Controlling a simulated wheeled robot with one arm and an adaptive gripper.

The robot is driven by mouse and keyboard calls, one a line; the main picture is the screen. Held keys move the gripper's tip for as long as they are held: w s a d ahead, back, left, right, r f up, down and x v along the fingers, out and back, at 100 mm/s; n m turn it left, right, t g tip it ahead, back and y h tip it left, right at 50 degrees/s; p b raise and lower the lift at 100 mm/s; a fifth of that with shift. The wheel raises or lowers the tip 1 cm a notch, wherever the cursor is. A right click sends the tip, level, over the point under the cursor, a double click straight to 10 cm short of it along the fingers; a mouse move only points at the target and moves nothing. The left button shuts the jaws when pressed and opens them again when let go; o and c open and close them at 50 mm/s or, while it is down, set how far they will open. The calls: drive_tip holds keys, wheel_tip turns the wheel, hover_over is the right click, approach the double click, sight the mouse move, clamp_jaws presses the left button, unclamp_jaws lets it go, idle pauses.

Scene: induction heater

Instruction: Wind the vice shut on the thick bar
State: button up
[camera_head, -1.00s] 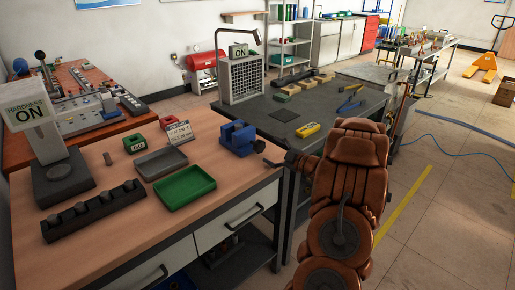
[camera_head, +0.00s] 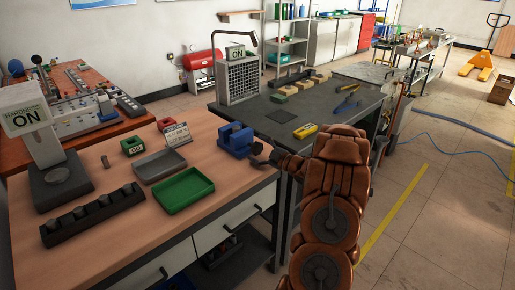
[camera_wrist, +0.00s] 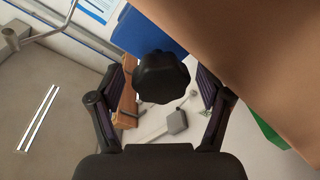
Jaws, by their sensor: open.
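The blue vice (camera_head: 236,138) stands at the right edge of the wooden bench. It also shows as a blue block at the top of the wrist view (camera_wrist: 148,33). Its dark round knob (camera_wrist: 162,77) is between the fingers of my gripper (camera_wrist: 161,88). The fingers are open, with a gap on both sides of the knob. In the head view my gripper (camera_head: 262,156) is at the right side of the vice. I cannot make out a bar in the vice jaws. A small brown piece (camera_head: 105,161) is on the bench; I cannot tell if it is the thick bar.
A green tray (camera_head: 184,191) and a grey tray (camera_head: 160,165) lie left of the vice. A black slotted rack (camera_head: 92,214) and the hardness tester (camera_head: 62,183) are further left. The bench edge (camera_wrist: 240,75) is close to my gripper. Free floor lies on the right.

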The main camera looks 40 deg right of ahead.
drive_tip(key=shift+w, duration=0.15)
drive_tip(key=c, duration=1.2)
